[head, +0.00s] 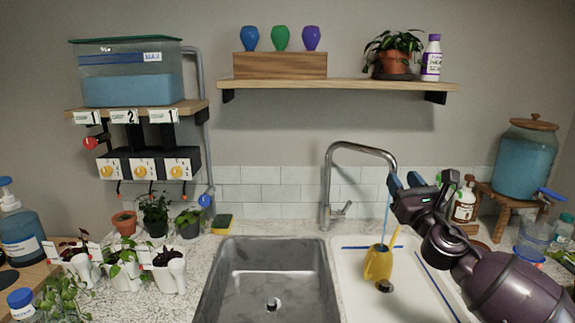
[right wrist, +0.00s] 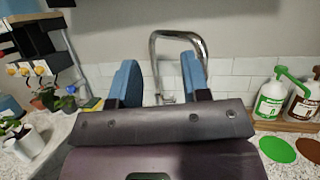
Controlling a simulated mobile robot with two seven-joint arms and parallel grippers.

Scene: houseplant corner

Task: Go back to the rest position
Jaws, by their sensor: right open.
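My right gripper (head: 403,184) is open and raised above the white basin on the right side of the counter, near the faucet. Its two blue fingers also show in the right wrist view (right wrist: 160,85), spread apart with nothing between them. My right arm comes in from the lower right. My left gripper is not in view.
A yellow watering can (head: 377,265) stands in the white basin (head: 350,290) below the gripper. The curved faucet (head: 328,185) rises behind the grey sink (head: 270,255). Potted plants stand left. A water dispenser (head: 525,160) and bottles stand right. The air above the sink is clear.

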